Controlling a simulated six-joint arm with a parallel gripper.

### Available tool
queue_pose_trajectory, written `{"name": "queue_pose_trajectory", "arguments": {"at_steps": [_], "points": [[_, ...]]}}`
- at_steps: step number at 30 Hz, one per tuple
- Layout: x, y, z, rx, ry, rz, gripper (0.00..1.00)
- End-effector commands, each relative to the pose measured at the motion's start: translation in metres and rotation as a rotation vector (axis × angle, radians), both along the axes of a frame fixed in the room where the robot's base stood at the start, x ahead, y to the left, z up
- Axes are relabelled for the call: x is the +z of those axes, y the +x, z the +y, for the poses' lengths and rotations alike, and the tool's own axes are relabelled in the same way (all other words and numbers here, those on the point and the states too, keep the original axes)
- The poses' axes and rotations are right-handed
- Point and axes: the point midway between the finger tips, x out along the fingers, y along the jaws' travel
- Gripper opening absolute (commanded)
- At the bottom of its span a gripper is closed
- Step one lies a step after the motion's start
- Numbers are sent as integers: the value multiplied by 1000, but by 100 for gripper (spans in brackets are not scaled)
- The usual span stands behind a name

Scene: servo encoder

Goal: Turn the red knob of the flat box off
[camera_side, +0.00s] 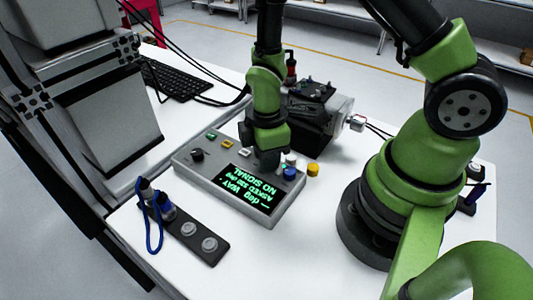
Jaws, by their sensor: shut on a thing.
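My gripper (268,161) points down onto the box's far edge, just behind the display. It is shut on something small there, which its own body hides. No red knob shows on the visible part of the box, so the red knob appears to be the thing between my fingers. A black knob (197,155) stands at the box's left end. Green (211,135), yellow (227,142) and white (244,151) buttons line the far edge.
Blue (290,174) and yellow (313,170) caps stand close to my gripper's right. A dark motor unit (312,110) is behind it. A black strip (203,249) with round silver buttons and a blue-corded plug (160,206) lie in front. A keyboard (177,80) is at the back left.

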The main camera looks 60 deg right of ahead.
Motion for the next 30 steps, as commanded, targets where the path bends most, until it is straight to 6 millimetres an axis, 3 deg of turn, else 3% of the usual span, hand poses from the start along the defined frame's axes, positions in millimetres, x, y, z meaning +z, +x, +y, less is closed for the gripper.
{"name": "queue_pose_trajectory", "arguments": {"at_steps": [19, 20, 22, 30], "points": [[1, 0, 0, 46, 0, 0, 2], [1, 0, 0, 46, 0, 0, 33], [1, 0, 0, 46, 0, 0, 49], [0, 0, 0, 47, 0, 0, 52]]}}
